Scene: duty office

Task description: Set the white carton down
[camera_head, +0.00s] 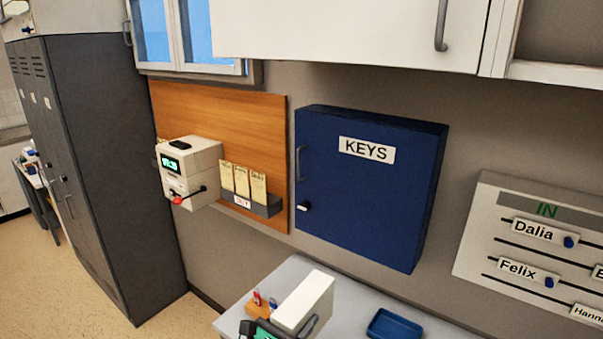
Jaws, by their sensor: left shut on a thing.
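The white carton (305,299) is at the bottom of the head view, over the pale counter (287,270). Its top and right side show, and its lower part is cut off by the frame edge. My left gripper (299,329) is at the carton's near end, shut on it, with a dark finger along its side. Only a small part of this gripper shows. I cannot tell whether the carton touches the counter. My right gripper is not in view.
A blue tray (394,325) lies on the counter to the carton's right. A small orange item (259,307) stands to its left. A blue key cabinet (366,190) and a time clock (188,172) are on the wall behind. Bare counter shows between carton and tray.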

